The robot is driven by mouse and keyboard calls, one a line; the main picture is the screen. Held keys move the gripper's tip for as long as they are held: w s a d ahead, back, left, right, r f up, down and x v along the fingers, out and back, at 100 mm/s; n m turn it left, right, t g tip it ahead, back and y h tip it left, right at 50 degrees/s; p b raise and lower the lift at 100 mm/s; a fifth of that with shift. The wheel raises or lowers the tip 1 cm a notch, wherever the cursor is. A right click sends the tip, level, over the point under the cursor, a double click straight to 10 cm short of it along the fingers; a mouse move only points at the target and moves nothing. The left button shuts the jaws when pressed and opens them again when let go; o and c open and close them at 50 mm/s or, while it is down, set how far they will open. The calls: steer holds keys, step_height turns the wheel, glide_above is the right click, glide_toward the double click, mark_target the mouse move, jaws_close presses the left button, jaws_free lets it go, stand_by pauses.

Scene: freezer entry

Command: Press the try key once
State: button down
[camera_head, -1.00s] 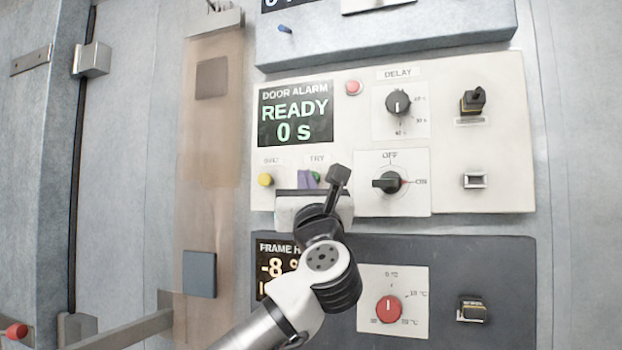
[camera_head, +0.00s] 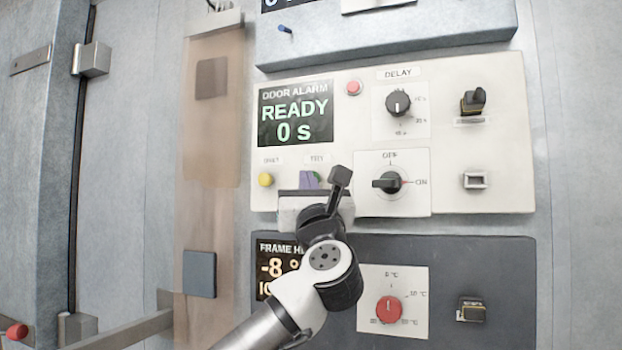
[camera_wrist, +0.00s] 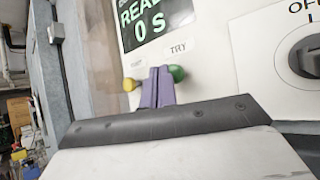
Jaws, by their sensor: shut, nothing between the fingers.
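The door alarm panel (camera_head: 350,110) is cream-coloured, and its screen (camera_head: 295,117) reads READY 0 s. The try key is a green button under the TRY label; in the wrist view the green button (camera_wrist: 177,73) shows just right of my fingers. In the head view only a sliver of green (camera_head: 316,176) shows beside them. My gripper (camera_head: 308,180) is shut and empty, its purple fingers in front of the panel at the key. In the wrist view my gripper (camera_wrist: 158,75) partly overlaps the green button; I cannot tell whether they touch.
A yellow button (camera_head: 266,179) sits left of my fingers. A red lamp or button (camera_head: 353,87), a delay knob (camera_head: 398,103) and an OFF/ON switch (camera_head: 389,181) are on the same panel. A dark frame heater panel (camera_head: 450,290) lies below, partly behind my arm.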

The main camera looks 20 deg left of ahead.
steer(key=shift+w, duration=0.5)
stand_by(0.4)
steer(key=shift+s, duration=0.9)
steer(key=s+b, duration=0.1)
steer(key=s, duration=0.4)
steer(key=shift+a, duration=0.1)
stand_by(0.9)
